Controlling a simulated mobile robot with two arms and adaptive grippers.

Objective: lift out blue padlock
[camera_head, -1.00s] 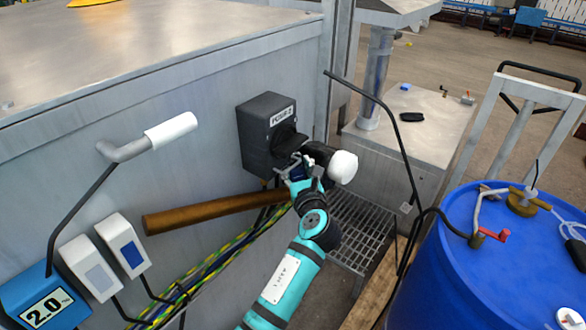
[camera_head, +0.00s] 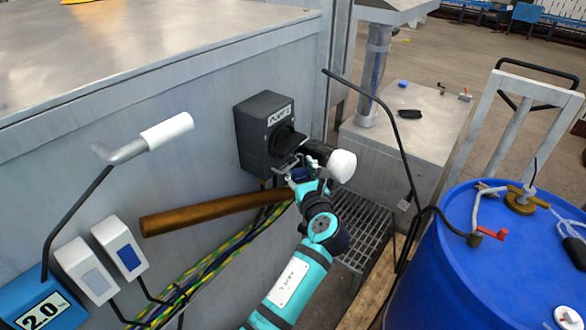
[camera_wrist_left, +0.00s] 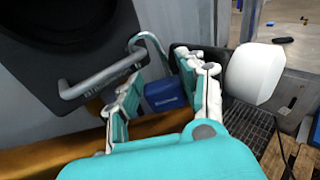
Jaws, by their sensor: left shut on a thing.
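The blue padlock (camera_wrist_left: 165,95) has a dark blue body and a thin silver shackle that rises toward the black box. My left gripper (camera_wrist_left: 157,78) has its fingers on both sides of the padlock and is shut on it. In the head view the padlock (camera_head: 301,174) is mostly hidden by the teal left gripper (camera_head: 300,168), just below and right of the black fuse box (camera_head: 264,137). I cannot tell whether the shackle still passes through the box's fitting. My right gripper is not in view.
A black-and-white knob (camera_head: 342,165) sits right of the padlock. A brown pipe (camera_head: 205,214) and striped cables run below the box. A metal grate (camera_head: 362,232) lies beneath, and a blue barrel (camera_head: 475,265) stands at right. A thin black bent rod (camera_head: 388,115) rises nearby.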

